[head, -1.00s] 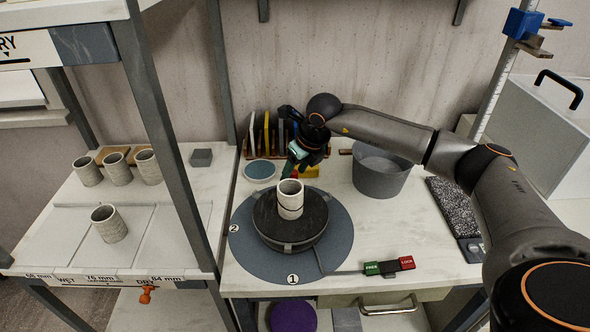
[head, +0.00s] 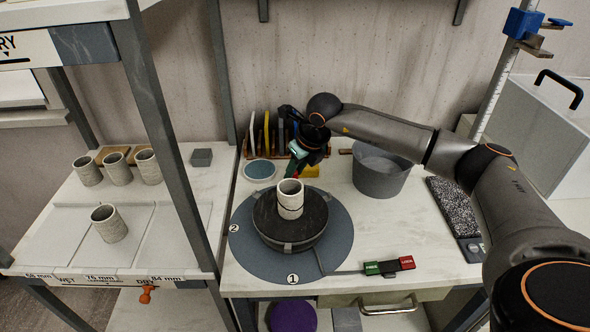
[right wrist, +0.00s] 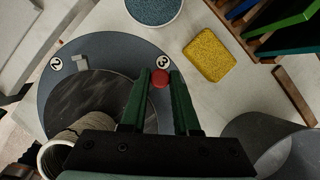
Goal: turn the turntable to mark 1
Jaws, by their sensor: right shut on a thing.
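The turntable is a dark round wheel (head: 290,236) on a blue-grey disc (head: 335,225). Mark 1 (head: 293,278) is at the disc's front and mark 2 (head: 234,228) at its left. Mark 3 (right wrist: 164,62) shows in the right wrist view. A ridged clay cup (head: 290,200) stands upright on the wheel. My right gripper (head: 291,174) is at the wheel's back edge. In the right wrist view its green fingers (right wrist: 159,88) are shut on a red knob (right wrist: 160,77) beside mark 3. My left gripper is not in view.
A FREE/LOCK plate (head: 407,263) lies at the front right. A grey bucket (head: 380,175) stands behind right, and a yellow sponge (right wrist: 210,54) lies near the disc. A blue round dish (head: 260,170) is behind left. Several cups stand on the left shelf.

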